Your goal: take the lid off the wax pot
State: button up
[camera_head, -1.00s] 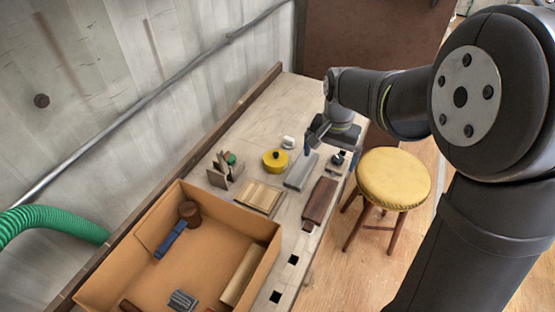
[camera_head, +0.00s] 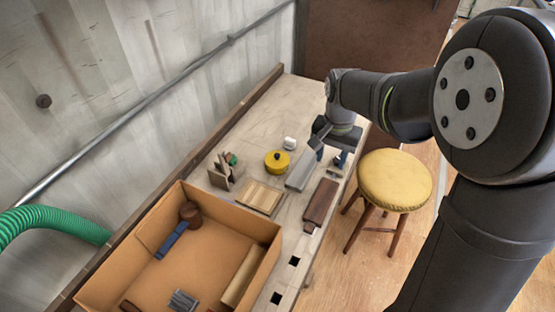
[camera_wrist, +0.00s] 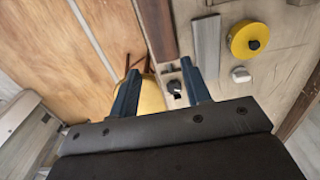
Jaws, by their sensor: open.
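The wax pot (camera_head: 277,163) is a round yellow pot standing on the workbench. Its yellow lid (camera_head: 277,156) with a dark knob sits on top. In the wrist view the pot's lid (camera_wrist: 249,39) shows from above at the upper right, with its dark knob. My gripper (camera_head: 331,157) is to the right of the pot, apart from it, near the bench's right edge. In the wrist view my gripper (camera_wrist: 160,82) has its two blue fingers spread wide with nothing held between them. A small dark-topped object (camera_wrist: 174,87) shows between the fingers, on the bench below.
A grey block (camera_head: 301,171) and a brown block (camera_head: 320,203) lie right of the pot. A small white object (camera_head: 289,143) stands just behind it. A wooden slatted piece (camera_head: 259,197), a tool holder (camera_head: 222,172) and an orange-brown box (camera_head: 266,238) are nearer. A yellow stool (camera_head: 394,180) stands beside the bench.

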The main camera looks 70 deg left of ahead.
jog(key=n+t+y, duration=0.1)
jog(key=n+y, duration=0.3)
jog(key=n, duration=0.2)
send_near(277, 155)
jog(key=x, duration=0.3)
jog(key=shift+w+a, duration=0.15)
jog(key=shift+w, duration=0.15)
jog(key=shift+s+x, duration=0.1)
jog(key=shift+x, duration=1.3)
jog(key=shift+s+x, duration=0.15)
jog(key=shift+x, duration=1.3)
grip_shut()
